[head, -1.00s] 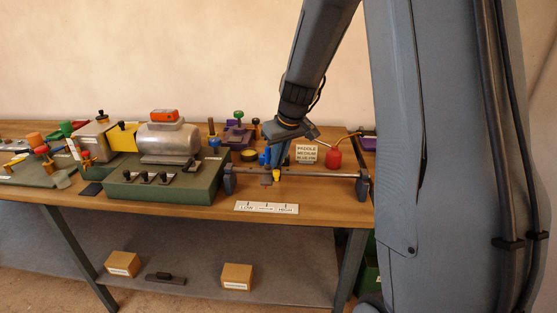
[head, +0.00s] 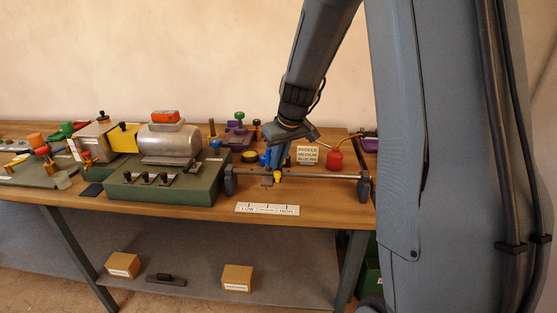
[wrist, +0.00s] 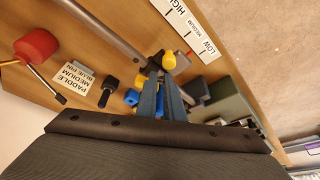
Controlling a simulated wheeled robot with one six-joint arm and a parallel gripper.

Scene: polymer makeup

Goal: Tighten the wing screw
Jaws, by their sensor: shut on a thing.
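A metal rail (head: 325,175) runs between two dark end posts near the bench's front right. A small yellow piece, which looks like the wing screw (head: 277,177), sits at the rail; its shape is too small to read. My gripper (head: 276,169) points down over the rail with its fingers close together. In the wrist view, my fingertips (wrist: 162,70) meet at the yellow wing screw (wrist: 169,61), and the rail (wrist: 105,32) passes beside them. Blue parts (wrist: 132,97) show beside the fingers. The fingers hide part of the grip.
A LOW–HIGH scale strip (head: 267,209) lies in front of the rail. Behind stand a paddle sign (head: 307,155) and a red oil can (head: 334,160). A green box with black knobs (head: 170,185) and a metal cylinder (head: 168,145) are at the left.

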